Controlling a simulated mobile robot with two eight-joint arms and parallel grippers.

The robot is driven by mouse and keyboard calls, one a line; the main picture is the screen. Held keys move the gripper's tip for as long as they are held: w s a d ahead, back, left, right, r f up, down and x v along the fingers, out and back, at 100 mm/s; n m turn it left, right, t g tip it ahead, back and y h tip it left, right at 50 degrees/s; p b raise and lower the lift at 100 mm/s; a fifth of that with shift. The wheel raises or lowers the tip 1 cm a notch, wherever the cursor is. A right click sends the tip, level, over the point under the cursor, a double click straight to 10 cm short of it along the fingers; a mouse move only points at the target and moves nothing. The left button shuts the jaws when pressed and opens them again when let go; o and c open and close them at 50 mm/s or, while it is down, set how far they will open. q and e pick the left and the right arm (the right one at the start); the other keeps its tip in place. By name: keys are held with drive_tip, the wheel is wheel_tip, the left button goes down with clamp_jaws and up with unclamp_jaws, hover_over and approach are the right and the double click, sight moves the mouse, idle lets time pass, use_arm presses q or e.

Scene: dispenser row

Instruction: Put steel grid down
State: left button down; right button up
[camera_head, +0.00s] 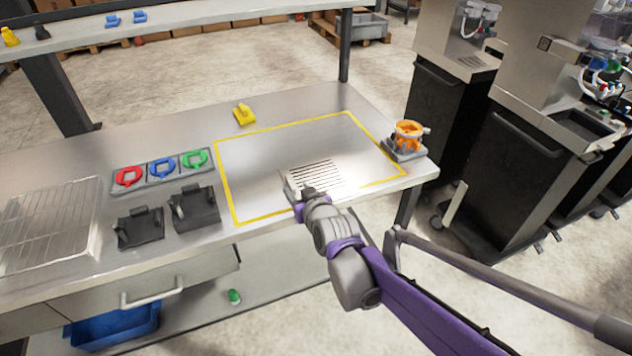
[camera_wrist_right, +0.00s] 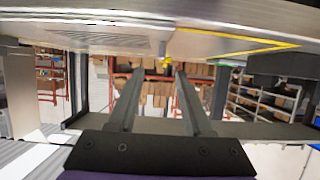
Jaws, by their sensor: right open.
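The steel grid (camera_head: 322,172), a thin slotted plate, lies flat on the metal table (camera_head: 290,150), in the front part of the yellow-outlined area. In the right wrist view the grid (camera_wrist_right: 105,40) shows at a steep angle near the top, left of the fingers. My right gripper (camera_head: 297,187) is at the grid's front left side; its wrist covers part of the front edge. In the wrist view the right gripper (camera_wrist_right: 158,75) has its two fingers apart with nothing between them. Whether a finger touches the grid cannot be told. My left gripper is not in view.
An orange-topped device (camera_head: 408,135) stands at the table's right corner. A yellow object (camera_head: 244,113) lies behind the outline. Left are black holders (camera_head: 195,207), a tray of coloured rings (camera_head: 160,168) and a wire rack (camera_head: 50,225). The outlined area is otherwise clear.

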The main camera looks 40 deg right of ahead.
sight(292, 184)
drive_tip(key=x, duration=0.7)
drive_tip(key=shift+f+b, duration=0.4)
drive_tip(key=shift+f, duration=0.05)
clamp_jaws()
idle(1.0)
